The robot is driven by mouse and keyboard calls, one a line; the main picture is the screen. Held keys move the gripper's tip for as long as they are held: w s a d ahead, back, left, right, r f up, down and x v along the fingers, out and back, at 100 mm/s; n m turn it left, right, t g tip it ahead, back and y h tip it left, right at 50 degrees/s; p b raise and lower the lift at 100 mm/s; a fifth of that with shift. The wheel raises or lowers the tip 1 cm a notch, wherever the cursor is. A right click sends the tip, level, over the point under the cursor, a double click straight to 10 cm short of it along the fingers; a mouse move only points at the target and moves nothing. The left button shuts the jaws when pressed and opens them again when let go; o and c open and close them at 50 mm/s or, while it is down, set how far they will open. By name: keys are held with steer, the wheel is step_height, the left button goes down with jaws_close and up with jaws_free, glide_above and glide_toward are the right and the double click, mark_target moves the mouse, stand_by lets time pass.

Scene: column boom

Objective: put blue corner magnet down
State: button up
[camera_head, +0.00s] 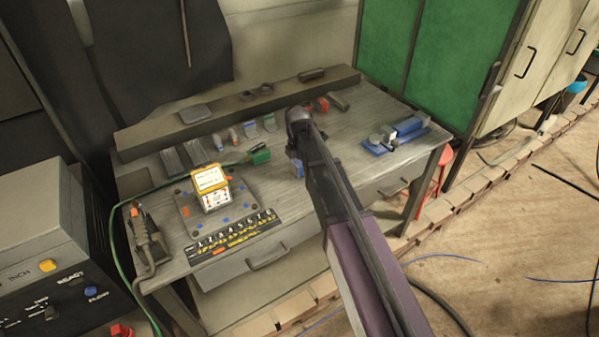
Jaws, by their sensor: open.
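A small blue piece (297,168), which looks like the blue corner magnet, shows on the grey workbench (345,150) just left of my arm. My arm covers part of it. My gripper (293,152) is at the arm's far end, directly above and beside the blue piece, and is open. Its fingertips are small, dark and mostly hidden, so I cannot tell whether they touch the piece.
A yellow-and-white meter box (211,188) stands on a plate at the bench's left. A green connector (258,154) with a cable lies near the middle. Blue blocks (408,126) lie at the right. Several small tools line the back ledge (235,108).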

steer(key=shift+f, duration=0.15)
stand_by(0.5)
steer(key=c, duration=1.3)
